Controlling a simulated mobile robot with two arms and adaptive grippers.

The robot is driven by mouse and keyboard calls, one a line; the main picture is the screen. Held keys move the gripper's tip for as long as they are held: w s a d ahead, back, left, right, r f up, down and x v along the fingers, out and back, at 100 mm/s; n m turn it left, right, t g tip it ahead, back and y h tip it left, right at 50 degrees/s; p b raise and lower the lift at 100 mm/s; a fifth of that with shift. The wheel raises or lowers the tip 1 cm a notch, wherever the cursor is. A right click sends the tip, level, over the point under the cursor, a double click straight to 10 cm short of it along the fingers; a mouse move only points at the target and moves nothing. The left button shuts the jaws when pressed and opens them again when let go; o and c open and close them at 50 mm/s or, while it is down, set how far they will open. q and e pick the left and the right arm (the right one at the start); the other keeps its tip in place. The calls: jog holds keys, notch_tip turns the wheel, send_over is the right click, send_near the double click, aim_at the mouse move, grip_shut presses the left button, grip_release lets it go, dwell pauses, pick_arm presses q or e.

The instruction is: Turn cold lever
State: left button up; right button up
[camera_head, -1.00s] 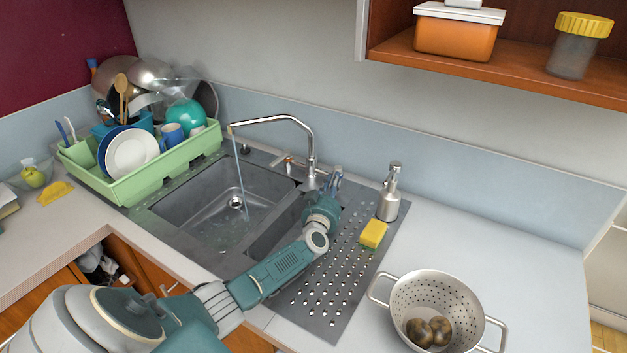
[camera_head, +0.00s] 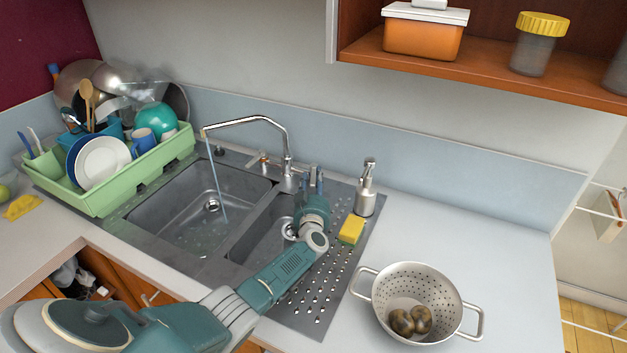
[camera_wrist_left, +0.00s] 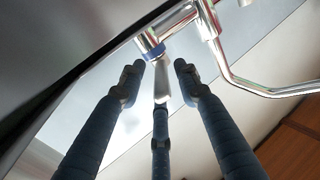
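The chrome faucet (camera_head: 250,121) stands behind the sink, with a stream of water running from its spout into the left basin. In the left wrist view, the cold lever (camera_wrist_left: 160,80) hangs from a chrome valve with a blue ring (camera_wrist_left: 155,53). My left gripper (camera_head: 313,178) is just right of the faucet base, its fingers pointing at the valve. In the left wrist view, its fingers (camera_wrist_left: 156,85) are spread, with the lever between the outer two and visible gaps at the sides. The middle finger lies close to the lever's end; contact is unclear. My right gripper is out of view.
Left of the sink is a green dish rack (camera_head: 115,190) full of dishes. Right of my gripper are a yellow sponge (camera_head: 351,230) and a soap dispenser (camera_head: 366,190). A colander (camera_head: 390,285) stands on the counter, which is clear to its right.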

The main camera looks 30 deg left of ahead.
aim_at(314, 178)
pick_arm(q)
jog(key=shift+r, duration=5)
jog(key=shift+c, duration=0.2)
